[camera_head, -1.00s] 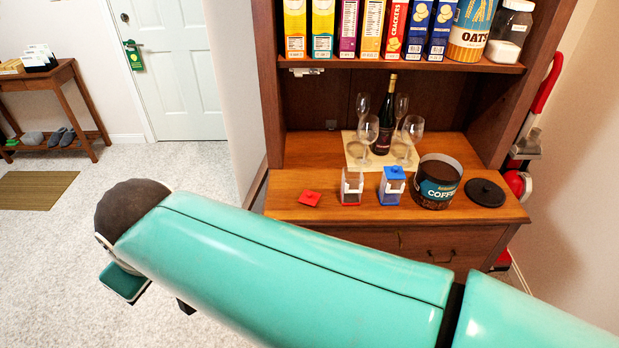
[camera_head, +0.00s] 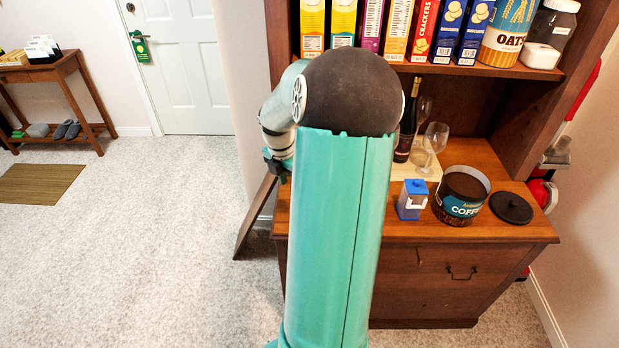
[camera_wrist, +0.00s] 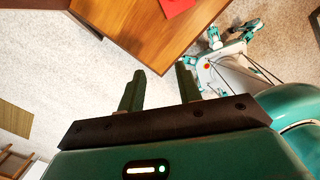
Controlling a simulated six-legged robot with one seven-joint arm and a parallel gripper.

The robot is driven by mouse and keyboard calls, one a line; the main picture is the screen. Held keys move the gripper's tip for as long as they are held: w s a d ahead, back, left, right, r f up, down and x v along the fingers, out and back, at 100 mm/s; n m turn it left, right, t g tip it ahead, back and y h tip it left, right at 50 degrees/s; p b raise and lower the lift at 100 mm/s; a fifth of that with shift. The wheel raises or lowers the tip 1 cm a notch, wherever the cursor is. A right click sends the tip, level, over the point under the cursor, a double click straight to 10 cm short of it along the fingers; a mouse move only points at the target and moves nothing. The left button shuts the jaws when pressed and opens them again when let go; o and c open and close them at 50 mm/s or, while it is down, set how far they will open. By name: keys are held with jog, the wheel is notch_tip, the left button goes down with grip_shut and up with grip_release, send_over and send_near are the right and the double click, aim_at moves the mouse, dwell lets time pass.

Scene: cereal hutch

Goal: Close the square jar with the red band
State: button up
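The square jar with the red band is hidden behind my arm in the head view and does not show in the wrist view. Its red lid (camera_wrist: 176,6) lies on the hutch's wooden top (camera_wrist: 150,38), cut off by the upper edge of the wrist view. My gripper (camera_wrist: 160,88) has its two fingers apart with nothing between them. It is off the counter's edge, with the floor beyond its fingertips. In the head view, my arm's end reaches to the hutch's left side, mostly hidden behind my arm.
A blue-lidded square jar (camera_head: 412,199), an open coffee tin (camera_head: 461,196) and a black round lid (camera_head: 511,207) stand right of my arm. A bottle (camera_head: 407,125) and wine glass (camera_head: 432,145) are behind. Open floor lies left.

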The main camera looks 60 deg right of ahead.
jog(key=s+d+f+n, duration=0.1)
jog(key=s+d+f, duration=0.1)
jog(key=s+d+f+n, duration=0.1)
jog(key=s+d+f, duration=0.1)
jog(key=d, duration=0.1)
jog(key=s+d+f+y, duration=0.1)
jog(key=s+d+f, duration=0.1)
jog(key=s, duration=0.1)
jog(key=shift+d+n+t, duration=0.3)
jog(key=shift+d+n, duration=0.1)
jog(key=shift+f, duration=2.2)
jog(key=shift+f, duration=0.5)
jog(key=shift+f, duration=0.35)
jog(key=shift+f, duration=0.65)
jog(key=shift+r, duration=0.1)
jog(key=shift+c, duration=0.3)
grip_shut()
